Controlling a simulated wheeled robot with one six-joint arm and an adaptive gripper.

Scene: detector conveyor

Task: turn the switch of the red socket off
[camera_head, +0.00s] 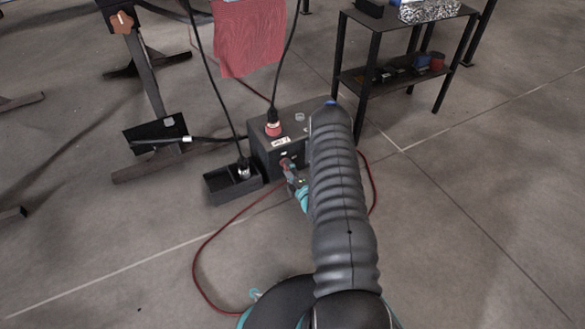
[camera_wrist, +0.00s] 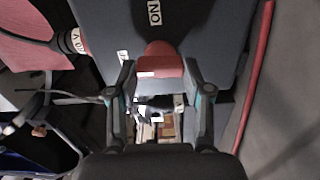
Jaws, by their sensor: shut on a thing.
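A dark grey box (camera_head: 285,125) stands on the floor with a red socket (camera_head: 273,129) on its top, and a black plug with a cable sits in that socket. The socket's red side shows at the upper left of the wrist view (camera_wrist: 80,42). A red switch knob (camera_wrist: 160,66) sticks out of the box face near a white label reading ON. My gripper (camera_wrist: 160,72) has one finger on each side of the knob and is shut on it; in the head view my gripper (camera_head: 289,166) is at the front of the box, partly hidden by my arm.
A small black open bin (camera_head: 215,186) with a second plug in it stands left of the box. A red cable (camera_head: 205,245) loops over the floor. A black shelf table (camera_head: 372,62) stands behind right, and a red cloth (camera_head: 250,40) hangs behind. Floor at right is clear.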

